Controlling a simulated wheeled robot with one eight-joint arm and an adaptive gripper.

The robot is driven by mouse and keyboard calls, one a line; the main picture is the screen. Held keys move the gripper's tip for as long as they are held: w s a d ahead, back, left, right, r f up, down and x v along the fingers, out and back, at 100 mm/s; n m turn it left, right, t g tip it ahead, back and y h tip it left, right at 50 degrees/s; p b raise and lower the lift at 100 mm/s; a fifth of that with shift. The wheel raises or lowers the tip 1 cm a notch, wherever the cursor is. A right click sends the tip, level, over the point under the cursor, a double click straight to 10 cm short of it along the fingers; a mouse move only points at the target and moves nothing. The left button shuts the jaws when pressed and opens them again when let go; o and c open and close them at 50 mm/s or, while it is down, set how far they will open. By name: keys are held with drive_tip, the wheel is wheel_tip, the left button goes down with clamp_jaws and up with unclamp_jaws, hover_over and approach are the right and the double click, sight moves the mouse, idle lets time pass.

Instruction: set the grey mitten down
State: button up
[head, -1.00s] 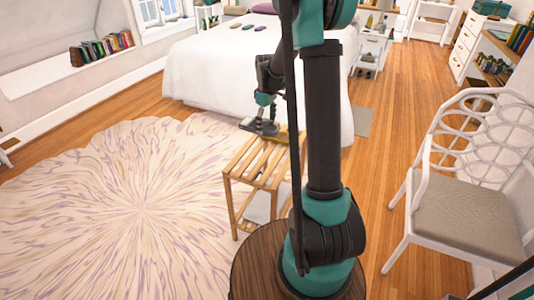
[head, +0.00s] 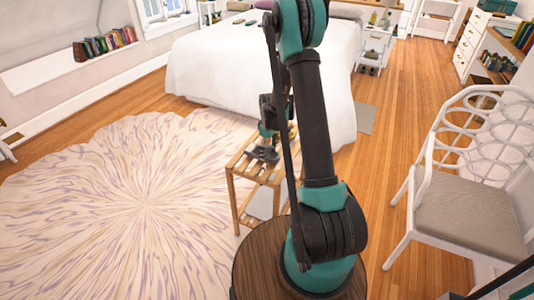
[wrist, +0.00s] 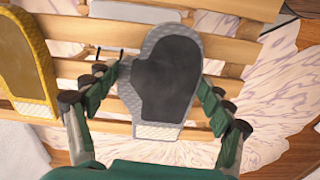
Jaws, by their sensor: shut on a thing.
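The grey mitten (wrist: 168,78) has a dark grey face, a light grey edge and a pale checked cuff. My gripper (wrist: 159,84) is shut on it, with a finger on each side. In the head view the mitten (head: 263,155) is over the slatted wooden bench (head: 240,200), and my gripper (head: 266,140) is above it. I cannot tell whether the mitten touches the slats. In the wrist view a yellow mitten (wrist: 25,62) lies on the slats (wrist: 72,48) to the left, apart from the grey one.
My arm hides part of the bench in the head view. A white bed (head: 215,70) stands behind, with small dark items (head: 243,21) on it. A pale round rug (head: 130,200) lies left, and a white chair (head: 465,205) stands right.

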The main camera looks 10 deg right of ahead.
drive_tip(key=shift+f, duration=0.65)
drive_tip(key=shift+f, duration=0.1)
drive_tip(key=shift+f, duration=0.1)
drive_tip(key=o, duration=1.1)
